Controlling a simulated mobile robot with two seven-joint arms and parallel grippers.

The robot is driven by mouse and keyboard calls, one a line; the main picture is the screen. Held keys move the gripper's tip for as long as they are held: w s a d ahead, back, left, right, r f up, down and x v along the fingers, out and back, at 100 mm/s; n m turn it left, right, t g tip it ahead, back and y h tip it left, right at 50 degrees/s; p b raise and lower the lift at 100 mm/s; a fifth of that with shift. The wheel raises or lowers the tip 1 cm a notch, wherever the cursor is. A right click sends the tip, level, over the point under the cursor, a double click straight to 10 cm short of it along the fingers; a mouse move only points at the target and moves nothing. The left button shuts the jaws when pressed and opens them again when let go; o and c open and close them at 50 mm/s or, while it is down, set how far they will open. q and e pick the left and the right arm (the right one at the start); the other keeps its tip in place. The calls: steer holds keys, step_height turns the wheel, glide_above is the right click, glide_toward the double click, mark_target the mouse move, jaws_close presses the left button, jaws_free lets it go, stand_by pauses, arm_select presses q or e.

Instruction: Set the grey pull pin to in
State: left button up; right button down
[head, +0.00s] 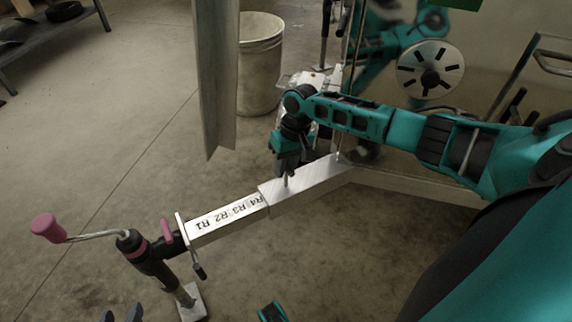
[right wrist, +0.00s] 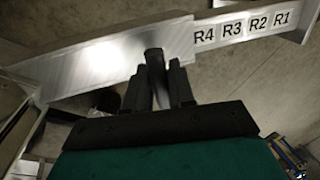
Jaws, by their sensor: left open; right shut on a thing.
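The grey pull pin (right wrist: 154,58) stands on top of the outer square tube of the trailer tongue, close to that tube's end. In the right wrist view its dark, rounded head is between the fingers of my right gripper (right wrist: 158,84), which is shut on it. In the head view my right gripper (head: 288,166) comes down over the tube from above, and only a short part of the pin (head: 288,180) shows below it. How deep the pin sits is hidden. My left gripper (head: 120,316) is open and empty at the bottom edge, partly cut off.
The inner drawbar (head: 225,219), marked R1 to R4, extends from the outer tube (head: 310,180). A jack with a pink crank knob (head: 47,228) stands at its end. A metal post (head: 215,75) hangs behind, before a bin (head: 261,65). The trailer panel (head: 400,80) borders the right.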

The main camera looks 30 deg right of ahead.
steer(key=shift+d, duration=0.15)
step_height(320, 180, down, 4)
steer(key=shift+r+b, duration=0.25)
steer(key=shift+b, duration=0.3)
steer(key=shift+f, duration=0.25)
arm_select(q)
steer(key=shift+d+f, duration=0.2)
steer(key=shift+d, duration=0.05)
arm_select(e)
steer(key=shift+d, duration=0.1)
steer(key=c, duration=1)
jaws_free()
steer(key=shift+c, duration=0.2)
steer(key=shift+r+p, duration=0.3)
steer(key=shift+r, duration=0.2)
step_height(320, 180, up, 5)
steer(key=p, duration=0.3)
arm_select(q)
steer(key=r, duration=0.1)
steer(key=a+p, duration=0.1)
steer(key=r, duration=0.1)
steer(key=shift+s+a+r+p, duration=0.25)
steer(key=shift+s+r+p, duration=0.05)
steer(key=shift+r+p, duration=0.1)
arm_select(e)
step_height(320, 180, up, 7)
glide_above(287, 176)
steer(key=d, duration=0.3)
steer(key=shift+w+f, duration=0.2)
steer(key=shift+w, duration=0.05)
